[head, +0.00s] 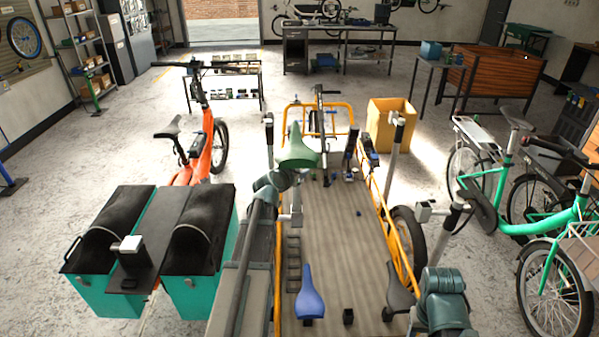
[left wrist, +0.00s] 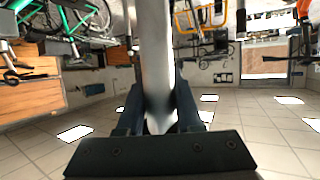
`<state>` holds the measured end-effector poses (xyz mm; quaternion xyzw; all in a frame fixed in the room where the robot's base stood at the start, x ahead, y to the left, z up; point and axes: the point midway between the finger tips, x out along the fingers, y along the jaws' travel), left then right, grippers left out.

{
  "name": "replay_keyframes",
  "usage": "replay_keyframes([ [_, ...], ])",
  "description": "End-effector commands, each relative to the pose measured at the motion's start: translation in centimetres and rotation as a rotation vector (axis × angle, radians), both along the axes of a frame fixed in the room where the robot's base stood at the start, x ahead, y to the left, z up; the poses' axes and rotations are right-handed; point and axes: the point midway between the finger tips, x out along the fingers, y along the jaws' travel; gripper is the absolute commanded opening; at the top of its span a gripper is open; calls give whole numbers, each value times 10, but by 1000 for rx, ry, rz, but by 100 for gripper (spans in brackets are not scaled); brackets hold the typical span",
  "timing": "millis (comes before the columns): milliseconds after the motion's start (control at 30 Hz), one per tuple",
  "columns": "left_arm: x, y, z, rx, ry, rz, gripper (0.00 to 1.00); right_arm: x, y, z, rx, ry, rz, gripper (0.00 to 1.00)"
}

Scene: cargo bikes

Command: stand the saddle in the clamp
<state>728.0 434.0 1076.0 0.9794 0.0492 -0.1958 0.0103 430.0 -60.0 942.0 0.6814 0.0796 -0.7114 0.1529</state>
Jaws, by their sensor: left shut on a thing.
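A green saddle (head: 298,152) is held up over the far part of the orange-railed cargo bed. My left gripper (head: 294,183) is just under it. In the left wrist view my left gripper (left wrist: 160,122) is shut on a pale upright post (left wrist: 155,60), which looks like the saddle's post. The saddle itself does not show clearly there. Grey clamp heads on stands show beside the bed, at far left (head: 268,118), far right (head: 397,119) and near right (head: 425,210). I cannot tell which clamp the task names.
The cargo bed (head: 335,235) bears a blue saddle (head: 309,296), a dark saddle (head: 399,290) and small parts. Teal panniers (head: 198,290) stand left, an orange bike (head: 205,150) behind them, a green bike (head: 535,228) right. A yellow bin (head: 389,125) stands behind the bed.

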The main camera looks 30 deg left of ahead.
Motion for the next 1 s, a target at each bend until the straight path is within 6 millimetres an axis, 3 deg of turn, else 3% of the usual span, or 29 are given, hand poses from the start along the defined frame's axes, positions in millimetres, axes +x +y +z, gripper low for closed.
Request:
replay_keyframes([
  [1000,0,0,-21,0,-1,1,0,0,0,-21,0,0,0,57],
])
